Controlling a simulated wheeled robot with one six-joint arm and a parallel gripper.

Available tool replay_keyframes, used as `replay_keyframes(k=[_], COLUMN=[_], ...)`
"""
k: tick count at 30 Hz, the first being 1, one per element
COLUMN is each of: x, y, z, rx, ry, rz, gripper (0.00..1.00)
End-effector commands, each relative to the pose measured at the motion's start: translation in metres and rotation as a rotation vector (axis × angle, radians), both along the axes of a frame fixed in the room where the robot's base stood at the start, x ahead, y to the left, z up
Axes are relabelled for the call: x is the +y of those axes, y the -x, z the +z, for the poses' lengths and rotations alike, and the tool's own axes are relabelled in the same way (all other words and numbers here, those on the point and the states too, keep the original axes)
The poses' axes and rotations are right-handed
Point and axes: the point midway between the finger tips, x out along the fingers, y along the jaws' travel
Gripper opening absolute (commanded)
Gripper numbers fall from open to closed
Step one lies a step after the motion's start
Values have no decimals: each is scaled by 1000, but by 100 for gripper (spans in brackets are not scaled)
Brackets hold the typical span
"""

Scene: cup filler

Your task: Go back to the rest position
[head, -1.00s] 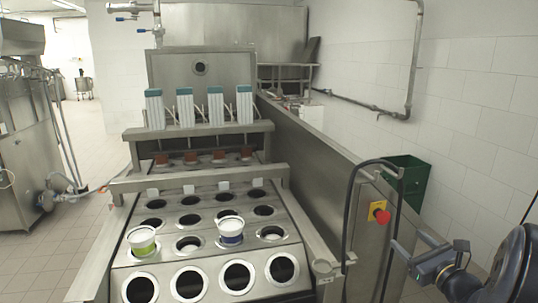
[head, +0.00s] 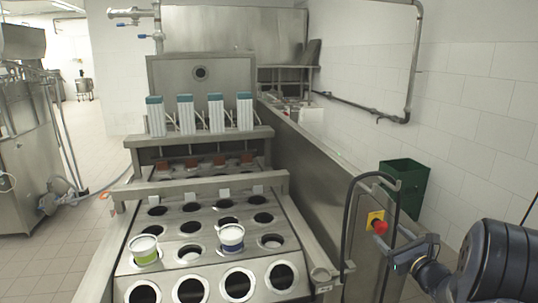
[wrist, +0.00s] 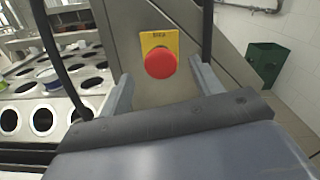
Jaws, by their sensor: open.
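My gripper (head: 402,254) is at the lower right in the head view, beside the filler machine's side panel. In the wrist view my gripper (wrist: 160,86) is open and empty, with its two fingers apart. A red emergency stop button (wrist: 160,63) on a yellow plate (wrist: 150,38) shows between and beyond the fingers. In the head view the red button (head: 380,226) is just above and left of my gripper. I cannot tell the gap between the fingers and the panel.
A green-banded cup (head: 145,250) and a blue-banded cup (head: 231,238) sit in holes of the filler's metal plate (head: 210,262). A black hose (head: 347,225) loops beside the button. A green bin (head: 405,187) stands behind my arm, near the tiled wall.

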Motion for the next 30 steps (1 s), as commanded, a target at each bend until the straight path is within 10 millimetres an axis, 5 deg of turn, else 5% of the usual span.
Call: replay_keyframes(k=[8, 30], x=[-14, 137], y=[56, 49], z=[-3, -11], rx=[0, 20], ry=[0, 281], rz=[-3, 439], gripper=[62, 62])
